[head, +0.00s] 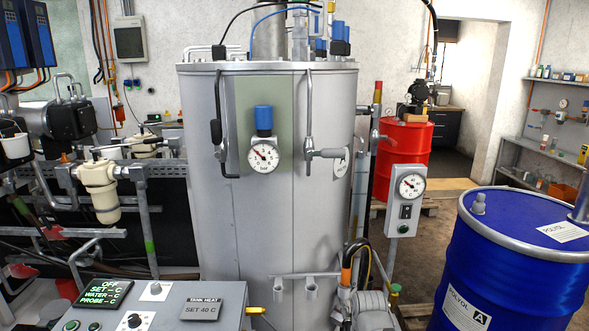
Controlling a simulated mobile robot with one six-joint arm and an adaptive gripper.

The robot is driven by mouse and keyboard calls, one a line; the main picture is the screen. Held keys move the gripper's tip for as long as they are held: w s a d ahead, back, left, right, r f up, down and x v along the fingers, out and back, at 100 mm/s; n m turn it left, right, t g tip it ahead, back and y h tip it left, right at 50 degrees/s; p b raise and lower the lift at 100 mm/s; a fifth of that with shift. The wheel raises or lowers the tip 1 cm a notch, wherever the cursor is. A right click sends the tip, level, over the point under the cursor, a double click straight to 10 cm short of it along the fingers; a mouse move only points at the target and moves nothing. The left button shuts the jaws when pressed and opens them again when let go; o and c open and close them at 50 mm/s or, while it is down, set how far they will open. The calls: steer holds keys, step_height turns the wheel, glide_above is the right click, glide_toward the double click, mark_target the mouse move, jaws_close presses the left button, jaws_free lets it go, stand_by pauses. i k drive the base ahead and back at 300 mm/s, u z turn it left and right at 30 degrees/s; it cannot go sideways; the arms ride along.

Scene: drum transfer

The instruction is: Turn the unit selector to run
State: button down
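A grey control panel (186,310) stands at the lower left, cut off by the bottom edge. Its small screen (98,293) shows green text: OFF, SET - C, WATER - C, PROBE - C. A black knob (134,321) on a white plate sits low on the panel, partly cut off. A smaller pale knob (155,288) on a white plate sits above it. I cannot read the markings on either plate, so I cannot tell which is the unit selector or where it points. My gripper is not in view.
A sign (201,309) on the panel reads TANK HEAT, SET 40 C. A tall steel tank (215,220) stands behind the panel. Piping fills the left side.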

mark_target(156, 289)
steer(key=u, duration=1.35)
